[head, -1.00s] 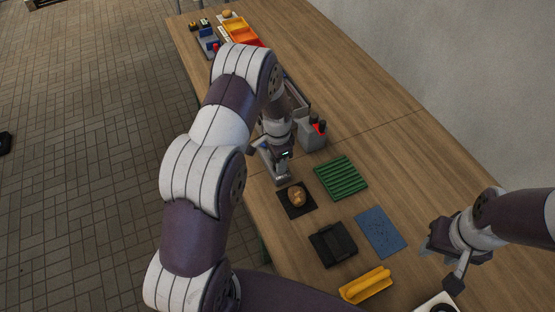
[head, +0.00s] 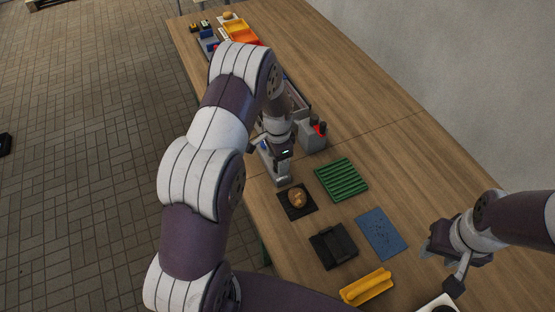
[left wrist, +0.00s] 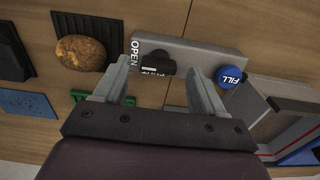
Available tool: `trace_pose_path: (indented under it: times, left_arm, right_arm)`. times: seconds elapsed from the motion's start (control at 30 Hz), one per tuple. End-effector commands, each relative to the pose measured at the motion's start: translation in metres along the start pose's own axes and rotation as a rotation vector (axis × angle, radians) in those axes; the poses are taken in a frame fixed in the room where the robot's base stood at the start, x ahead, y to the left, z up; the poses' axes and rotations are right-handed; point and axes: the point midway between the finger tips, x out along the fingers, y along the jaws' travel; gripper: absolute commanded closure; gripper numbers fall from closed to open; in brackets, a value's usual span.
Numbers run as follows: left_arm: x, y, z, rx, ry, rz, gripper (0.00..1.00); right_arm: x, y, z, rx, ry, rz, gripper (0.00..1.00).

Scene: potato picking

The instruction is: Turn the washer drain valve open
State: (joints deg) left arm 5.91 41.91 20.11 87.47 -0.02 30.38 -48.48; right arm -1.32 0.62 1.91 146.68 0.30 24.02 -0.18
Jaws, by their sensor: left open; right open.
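The washer drain valve is a dark knob (left wrist: 156,62) on a grey panel (left wrist: 190,52) in the left wrist view, with OPEN lettered beside it. Other lettering by the knob is partly covered. My left gripper (left wrist: 160,88) is open, with one finger on each side of the knob's near side; I cannot tell whether they touch it. In the head view my left gripper (head: 272,150) is over the grey panel, and the arm hides most of the knob. My right gripper (head: 442,262) is open and empty above the table at the right.
A blue FILL button (left wrist: 230,76) sits on the panel just right of the right finger. A potato (head: 297,197) lies on a black mat near the panel. A green ribbed mat (head: 341,179), blue pad (head: 380,233), black block (head: 333,244) and yellow tool (head: 366,286) lie nearby.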

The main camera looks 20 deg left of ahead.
Motion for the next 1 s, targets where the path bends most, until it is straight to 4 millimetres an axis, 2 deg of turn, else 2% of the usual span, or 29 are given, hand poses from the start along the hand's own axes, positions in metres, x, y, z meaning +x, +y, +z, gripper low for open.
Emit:
trace_pose_path:
  times: [0.3, 0.43, 0.6, 1.0]
  left_arm:
    - [-0.08, -0.001, 0.0, 0.0, 0.006, -0.006, 0.3]
    - [-0.105, -0.001, 0.0, 0.0, 0.005, -0.005, 0.3]
    - [-0.118, -0.001, 0.001, 0.0, 0.003, -0.003, 0.3]
    - [-0.118, -0.001, 0.001, 0.0, 0.003, -0.003, 0.3]
  right_arm:
    - [0.02, 0.0, 0.002, 0.0, 0.0, 0.0, 0.57]
    - [0.023, 0.0, 0.003, 0.0, 0.0, 0.0, 0.57]
    - [0.024, 0.0, 0.003, 0.0, 0.0, 0.0, 0.57]
    - [0.023, 0.0, 0.003, 0.0, 0.0, 0.0, 0.57]
